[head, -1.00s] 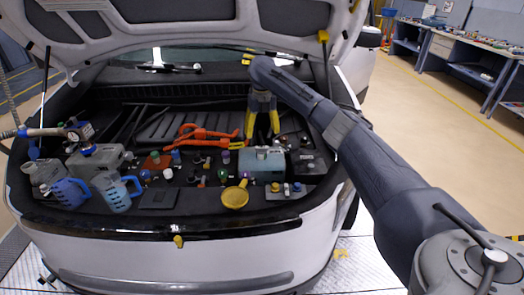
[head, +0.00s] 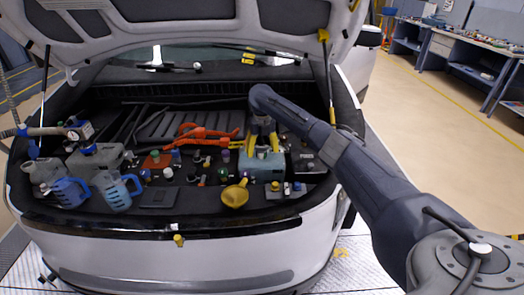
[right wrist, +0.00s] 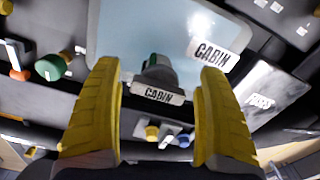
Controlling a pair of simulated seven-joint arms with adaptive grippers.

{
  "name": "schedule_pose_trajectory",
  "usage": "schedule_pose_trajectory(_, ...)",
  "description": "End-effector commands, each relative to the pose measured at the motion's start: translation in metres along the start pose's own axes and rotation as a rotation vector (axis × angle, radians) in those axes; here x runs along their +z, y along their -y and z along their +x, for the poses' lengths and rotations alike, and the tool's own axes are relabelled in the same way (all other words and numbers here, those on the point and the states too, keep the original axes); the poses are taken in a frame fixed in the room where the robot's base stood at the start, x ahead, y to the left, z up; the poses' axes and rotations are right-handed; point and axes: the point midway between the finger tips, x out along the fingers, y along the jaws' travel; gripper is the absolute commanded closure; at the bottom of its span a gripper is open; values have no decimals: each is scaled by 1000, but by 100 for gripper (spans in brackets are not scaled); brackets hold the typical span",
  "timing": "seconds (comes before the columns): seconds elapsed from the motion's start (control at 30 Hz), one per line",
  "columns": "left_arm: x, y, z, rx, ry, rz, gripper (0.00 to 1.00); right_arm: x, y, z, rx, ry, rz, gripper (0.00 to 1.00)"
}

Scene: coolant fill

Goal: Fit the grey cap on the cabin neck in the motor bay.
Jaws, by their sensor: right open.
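The light-blue tank (head: 261,171) sits at the right of the motor bay. In the right wrist view the tank (right wrist: 125,45) carries a white CABIN label (right wrist: 213,54). A dark grey round piece with some green on it (right wrist: 158,74) stands on the tank beside a second CABIN tag (right wrist: 157,95). I cannot tell whether it is the grey cap seated on the cabin neck or the neck itself. My right gripper (head: 262,145) is open above the tank, its yellow fingers on either side of that piece and apart from it. My left gripper is out of view.
A black box with a FUSES label (right wrist: 262,99) stands right of the tank. A yellow funnel (head: 235,194), several coloured caps and blue jugs (head: 118,191) crowd the bay. An orange-red part (head: 205,133) lies behind. The raised hood (head: 190,25) hangs above.

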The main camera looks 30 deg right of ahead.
Motion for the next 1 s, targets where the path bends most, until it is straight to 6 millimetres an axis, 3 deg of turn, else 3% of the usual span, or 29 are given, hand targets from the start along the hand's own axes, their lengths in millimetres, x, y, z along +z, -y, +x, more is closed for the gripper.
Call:
schedule_pose_trajectory(0.2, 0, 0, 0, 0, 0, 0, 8, 0, 0, 0, 0, 0, 0, 25)
schedule_pose_trajectory(0.83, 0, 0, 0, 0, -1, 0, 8, 0, 0, 0, 0, 0, 1, 98)
schedule_pose_trajectory(1.0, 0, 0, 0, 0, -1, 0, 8, 0, 0, 0, 0, 0, 1, 100)
